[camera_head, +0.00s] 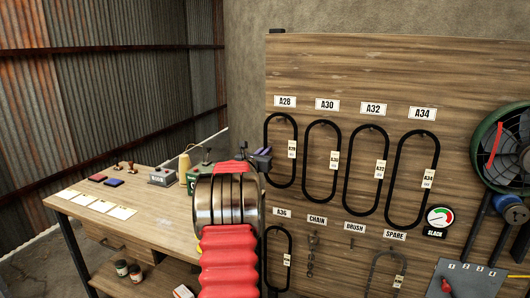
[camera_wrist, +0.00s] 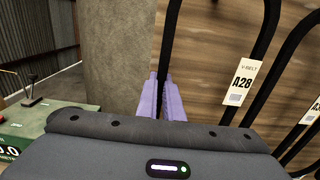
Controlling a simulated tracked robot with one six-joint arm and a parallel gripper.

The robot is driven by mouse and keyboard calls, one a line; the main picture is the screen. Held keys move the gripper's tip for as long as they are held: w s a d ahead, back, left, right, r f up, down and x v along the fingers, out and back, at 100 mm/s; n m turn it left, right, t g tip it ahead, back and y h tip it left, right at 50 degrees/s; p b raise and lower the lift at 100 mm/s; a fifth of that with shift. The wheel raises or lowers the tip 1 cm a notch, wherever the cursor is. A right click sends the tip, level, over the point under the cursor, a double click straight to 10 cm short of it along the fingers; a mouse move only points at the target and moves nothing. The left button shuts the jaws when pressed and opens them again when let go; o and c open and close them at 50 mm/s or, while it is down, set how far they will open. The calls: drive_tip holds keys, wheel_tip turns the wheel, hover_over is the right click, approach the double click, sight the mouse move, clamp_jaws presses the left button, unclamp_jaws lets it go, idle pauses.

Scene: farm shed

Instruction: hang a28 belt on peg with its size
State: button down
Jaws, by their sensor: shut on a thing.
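The A28 belt (camera_head: 281,115) is a black loop with a white tag, upright against the wooden board under the A28 sign (camera_head: 285,101). Its top is at the peg spot; I cannot tell whether it rests on the peg. My gripper (camera_head: 263,158) is at the belt's left side. In the wrist view my purple fingers (camera_wrist: 164,95) are shut on the left strand of the belt (camera_wrist: 170,40). The tag (camera_wrist: 240,84) reading A28 hangs on the right strand, clear of the fingers.
Belts A30 (camera_head: 307,140), A32 (camera_head: 349,150) and A34 (camera_head: 391,180) hang to the right. A lower row holds another belt (camera_head: 268,265) and a chain (camera_head: 311,262). A workbench (camera_head: 150,215) stands left, and a green fan (camera_head: 480,150) is at far right.

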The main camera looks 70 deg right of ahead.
drive_tip(key=shift+f, duration=0.45)
drive_tip(key=c, duration=1.8)
unclamp_jaws()
drive_tip(key=a, duration=0.4)
drive_tip(key=w+a, duration=0.1)
drive_tip(key=a, duration=0.8)
drive_tip(key=shift+w+a, duration=0.15)
drive_tip(key=shift+a, duration=0.4)
drive_tip(key=shift+w+a, duration=0.15)
drive_tip(key=shift+a, duration=1.45)
drive_tip(key=shift+w+a, duration=0.15)
drive_tip(key=shift+a, duration=1.45)
drive_tip(key=shift+w+a, duration=0.15)
drive_tip(key=shift+a, duration=1.45)
